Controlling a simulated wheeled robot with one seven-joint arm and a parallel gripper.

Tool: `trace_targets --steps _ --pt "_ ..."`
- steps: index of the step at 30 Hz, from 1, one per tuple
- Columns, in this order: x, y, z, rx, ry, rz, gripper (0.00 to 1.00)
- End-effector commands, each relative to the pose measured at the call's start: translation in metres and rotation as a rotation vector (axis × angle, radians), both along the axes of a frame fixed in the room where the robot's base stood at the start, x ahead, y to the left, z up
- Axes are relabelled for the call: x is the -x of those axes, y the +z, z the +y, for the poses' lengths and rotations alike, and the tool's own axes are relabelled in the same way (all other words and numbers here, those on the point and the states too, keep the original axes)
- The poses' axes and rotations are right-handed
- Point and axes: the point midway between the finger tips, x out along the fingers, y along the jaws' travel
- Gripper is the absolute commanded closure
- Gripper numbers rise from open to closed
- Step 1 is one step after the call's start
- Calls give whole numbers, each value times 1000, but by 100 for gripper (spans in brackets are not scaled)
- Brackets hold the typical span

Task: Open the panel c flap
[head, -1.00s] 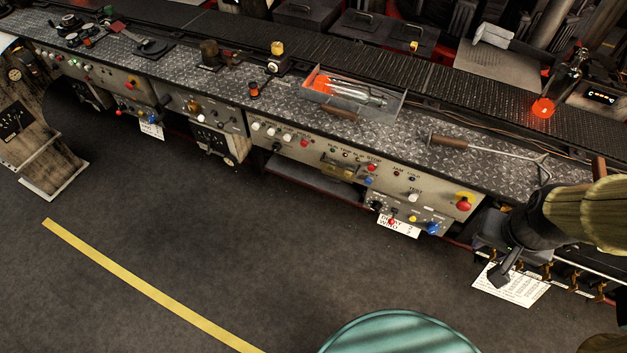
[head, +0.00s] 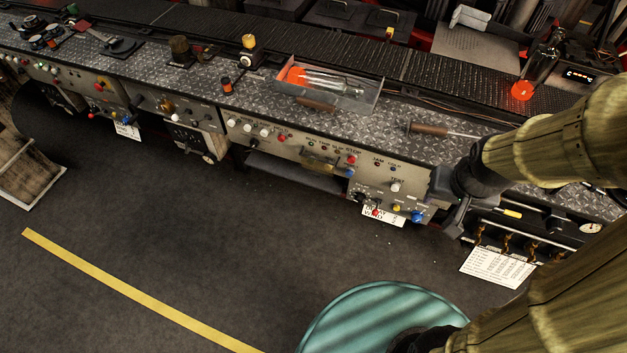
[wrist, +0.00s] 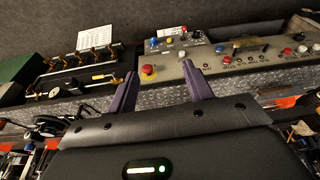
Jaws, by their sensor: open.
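A row of grey control panels runs along the bench front; I cannot read which one is panel c. The nearest panel (head: 385,180) carries knobs and buttons, and a brass handle (head: 318,163) sits on the panel left of it. In the wrist view this handle (wrist: 250,44) shows at the upper right, with a red mushroom button (wrist: 148,71) close to the fingers. No flap is clearly distinguishable. My gripper (head: 452,205) is at the right end of the panels, partly covering them. In the wrist view my gripper (wrist: 161,84) is open, with nothing between its fingers.
The diamond-plate bench top (head: 400,108) holds a metal tray (head: 330,97) and a wooden-handled tool (head: 430,129). A valve unit (head: 530,235) with a white sheet (head: 497,266) is right of my gripper. A teal round top (head: 350,310) stands in front.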

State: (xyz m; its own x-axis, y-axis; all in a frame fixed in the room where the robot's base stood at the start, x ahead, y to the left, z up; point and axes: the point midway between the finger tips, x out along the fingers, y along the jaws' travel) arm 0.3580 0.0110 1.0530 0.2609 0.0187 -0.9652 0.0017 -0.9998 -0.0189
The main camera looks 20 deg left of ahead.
Motion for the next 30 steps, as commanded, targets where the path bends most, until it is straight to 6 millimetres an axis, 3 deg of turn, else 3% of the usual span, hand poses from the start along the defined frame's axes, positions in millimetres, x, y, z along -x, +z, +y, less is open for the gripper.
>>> trace_targets --steps 5,9,15,23,30 --pt "-40 -50 52 -64 11 -107 49" --pt "-77 -95 105 -117 -6 -234 49" --pt "-108 -157 179 -148 -48 -420 49" --pt "-109 -237 258 -113 -93 -682 49" --pt "-71 -301 309 -29 -101 -973 49"
